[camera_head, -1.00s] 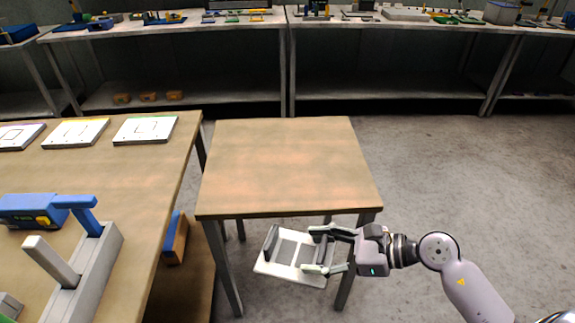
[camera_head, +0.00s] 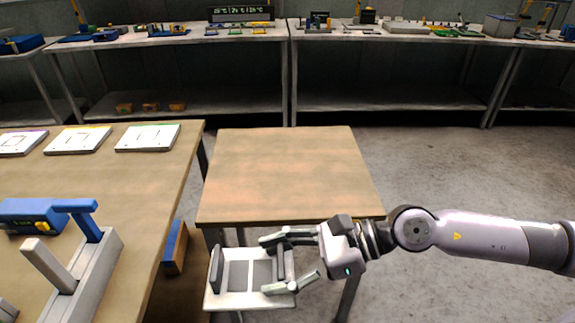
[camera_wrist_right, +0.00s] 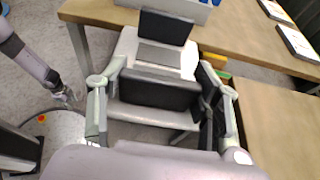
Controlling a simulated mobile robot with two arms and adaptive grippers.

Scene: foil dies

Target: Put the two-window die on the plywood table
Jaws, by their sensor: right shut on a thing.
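The two-window die (camera_head: 213,297) is a white plate with two grey windows and two dark upright bars. My right gripper (camera_head: 268,265) is shut on its right-hand bar and holds it in front of the plywood table's (camera_head: 285,170) near left corner, off the tabletop. The plywood table is bare. In the right wrist view the die (camera_wrist_right: 126,45) shows beyond the fingers, with the near bar between them; the gripper hides part of it. What appears to be my left gripper (camera_wrist_right: 66,96) is small at that view's left, its fingers unclear.
A longer wooden table (camera_head: 150,190) stands at the left, a gap from the plywood table. It holds several white plates (camera_head: 148,137), a blue device (camera_head: 30,215) and a grey fixture (camera_head: 90,270). Crowded benches (camera_head: 400,42) line the back wall. Open floor (camera_head: 460,170) lies right.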

